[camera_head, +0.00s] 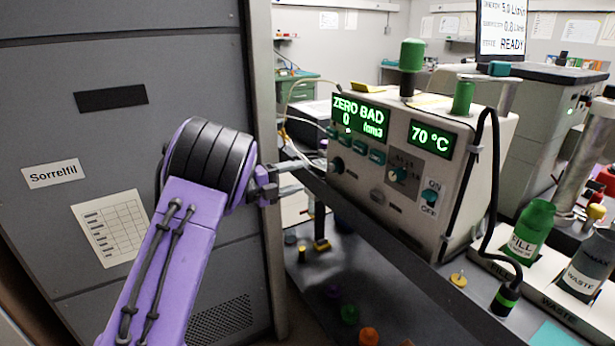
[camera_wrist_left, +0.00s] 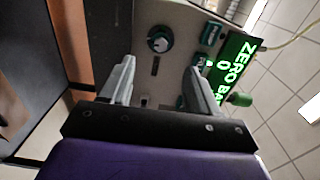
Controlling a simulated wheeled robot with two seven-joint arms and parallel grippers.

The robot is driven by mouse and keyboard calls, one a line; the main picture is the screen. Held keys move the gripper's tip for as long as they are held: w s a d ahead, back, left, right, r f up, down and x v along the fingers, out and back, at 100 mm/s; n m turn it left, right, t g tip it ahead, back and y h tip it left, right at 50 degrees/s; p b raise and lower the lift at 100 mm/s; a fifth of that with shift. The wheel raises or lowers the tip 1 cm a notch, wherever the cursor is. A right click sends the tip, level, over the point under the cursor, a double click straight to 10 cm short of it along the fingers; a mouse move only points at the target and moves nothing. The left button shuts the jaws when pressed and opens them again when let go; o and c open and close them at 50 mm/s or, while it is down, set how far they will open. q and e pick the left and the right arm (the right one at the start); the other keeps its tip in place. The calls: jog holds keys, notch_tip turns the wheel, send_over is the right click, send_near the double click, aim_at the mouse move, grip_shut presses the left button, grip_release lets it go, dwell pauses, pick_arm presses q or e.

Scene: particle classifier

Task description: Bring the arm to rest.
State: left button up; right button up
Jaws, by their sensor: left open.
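My left arm (camera_head: 185,235), purple with a black ribbed joint, reaches up from the bottom left in the head view. My left gripper (camera_head: 296,175) points right at the left end of the classifier (camera_head: 480,195), a pale box with green displays reading "ZERO BAD 0" and "70 °C". In the left wrist view the gripper (camera_wrist_left: 162,78) has its two grey fingers spread apart with nothing between them. The classifier's panel with teal knobs (camera_wrist_left: 160,39) shows beyond the fingers. I cannot tell whether the fingers touch it. My right gripper is not in view.
A grey cabinet (camera_head: 60,120) labelled "Sorrelfil" stands close behind my left arm. A green FILL bottle (camera_head: 531,232) and a grey WASTE bottle (camera_head: 588,268) stand at the right.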

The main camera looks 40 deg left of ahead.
pick_arm(q)
jog(key=shift+s, duration=0.1)
dwell(0.5)
jog(key=s+d+f+n+g+y+p, duration=0.2)
jog(key=s+f+n+y, duration=0.35)
jog(key=f+n, duration=0.7)
jog(key=s+d+f+n+g+y+p, duration=0.25)
jog(key=s+f+n+y, duration=0.3)
jog(key=f+n, duration=0.65)
jog(key=s+d+f+n+g+p, duration=0.1)
jog(key=s+d+f+g, duration=0.1)
jog(key=s, duration=0.6)
jog(key=s+d+f+n+g+p, duration=0.1)
jog(key=s+d+f+n+g, duration=0.1)
jog(key=s+d, duration=0.4)
jog(key=s+d+f+n+g+p, duration=0.1)
jog(key=s+d+f+g, duration=0.3)
jog(key=s, duration=0.8)
jog(key=shift+s+f+n+g+h+p, duration=0.2)
jog(key=shift+n+g+h+p, duration=0.2)
jog(key=shift+p, duration=0.2)
jog(key=shift+w, duration=0.1)
